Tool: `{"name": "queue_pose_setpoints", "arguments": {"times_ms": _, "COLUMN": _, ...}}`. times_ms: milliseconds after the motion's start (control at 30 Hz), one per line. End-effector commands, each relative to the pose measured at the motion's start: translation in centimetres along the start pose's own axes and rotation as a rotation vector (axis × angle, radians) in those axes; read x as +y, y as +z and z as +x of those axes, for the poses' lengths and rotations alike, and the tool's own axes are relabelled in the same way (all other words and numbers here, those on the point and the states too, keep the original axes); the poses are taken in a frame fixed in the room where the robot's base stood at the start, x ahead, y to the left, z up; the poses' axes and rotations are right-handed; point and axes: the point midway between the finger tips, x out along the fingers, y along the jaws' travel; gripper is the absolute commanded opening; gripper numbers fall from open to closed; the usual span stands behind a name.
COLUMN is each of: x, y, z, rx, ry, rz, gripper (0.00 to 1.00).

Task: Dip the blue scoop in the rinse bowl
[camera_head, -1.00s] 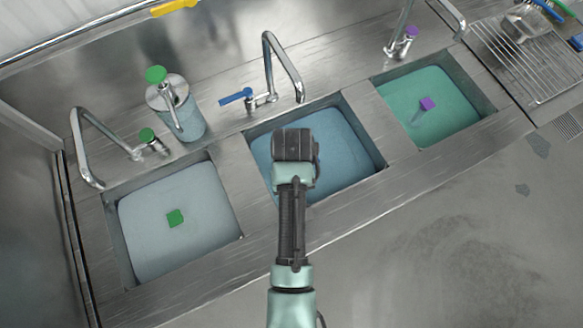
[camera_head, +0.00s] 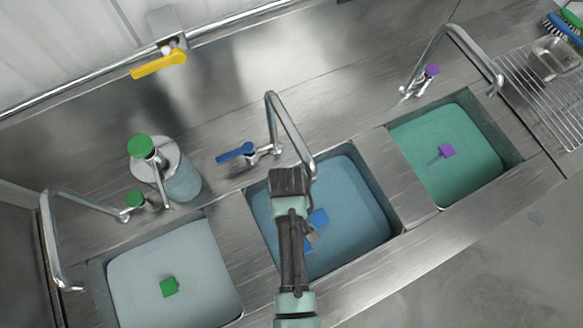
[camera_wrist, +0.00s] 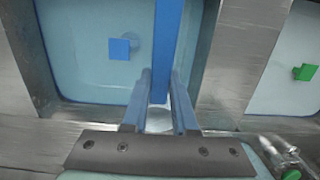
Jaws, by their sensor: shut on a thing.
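A long blue handle, part of the blue scoop (camera_wrist: 170,40), is clamped between the fingers of my gripper (camera_wrist: 160,88) in the wrist view. It runs out over the middle basin and leaves the top of the frame. The scoop's far end is out of that view, so I cannot tell whether it touches the water. In the head view a blue strip of the scoop (camera_head: 307,244) shows beside my arm, which hides the gripper. The middle basin (camera_head: 360,195), apparently the rinse bowl, holds blue water. A blue square-topped plug (camera_head: 320,216) stands in it.
The left basin (camera_head: 135,255) has pale water and a green plug (camera_head: 169,287). The right basin (camera_head: 480,130) has green water and a purple plug (camera_head: 447,151). A metal faucet (camera_head: 290,130) arches at the middle basin's back edge. A green-topped dispenser (camera_head: 178,175) stands behind the left basin.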

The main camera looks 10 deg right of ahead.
Motion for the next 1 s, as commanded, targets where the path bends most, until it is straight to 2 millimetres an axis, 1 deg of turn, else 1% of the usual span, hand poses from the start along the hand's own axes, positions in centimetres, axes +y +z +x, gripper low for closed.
{"name": "queue_pose_setpoints", "arguments": {"times_ms": 33, "x": 0.0, "y": -0.1, "z": 1.2, "rx": 0.000, "ry": 0.000, "rz": 0.000, "gripper": 0.00}}
{"name": "queue_pose_setpoints", "arguments": {"times_ms": 100, "x": 0.0, "y": -0.2, "z": 2.0, "rx": 0.000, "ry": 0.000, "rz": 0.000, "gripper": 0.00}}
{"name": "queue_pose_setpoints", "arguments": {"times_ms": 667, "x": 0.0, "y": -0.8, "z": 8.3, "rx": 0.000, "ry": -0.001, "rz": 0.001, "gripper": 0.00}}
{"name": "queue_pose_setpoints", "arguments": {"times_ms": 1000, "x": 0.0, "y": -1.2, "z": 12.4, "rx": -0.001, "ry": -0.001, "rz": 0.001, "gripper": 0.00}}
